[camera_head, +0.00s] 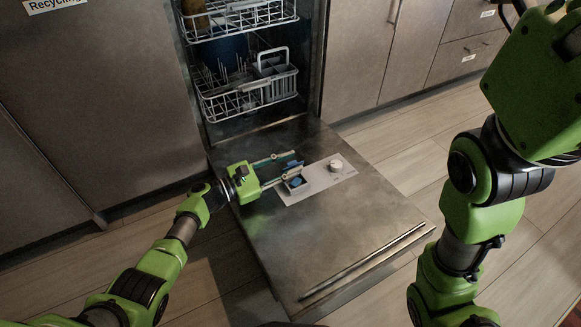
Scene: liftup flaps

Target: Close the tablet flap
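The dishwasher door (330,240) lies lowered, inner face up. A pale dispenser panel (322,178) with a round white knob (336,165) is set in it. At the panel's left end is the small tablet compartment (296,183), with blue showing in it. The tablet flap appears raised there, but it is small and partly hidden by my fingers, so its exact angle is unclear. My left gripper (297,163) is open, its two fingers spread and pointing right, just over the compartment. I cannot tell whether a finger touches the flap. My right gripper is out of view.
Two wire racks (247,95) sit inside the dishwasher behind the door. A long metal handle strip (365,262) runs along the door's front edge. Cabinets (90,90) flank the dishwasher. My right arm is at the right, over open wooden floor (535,255).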

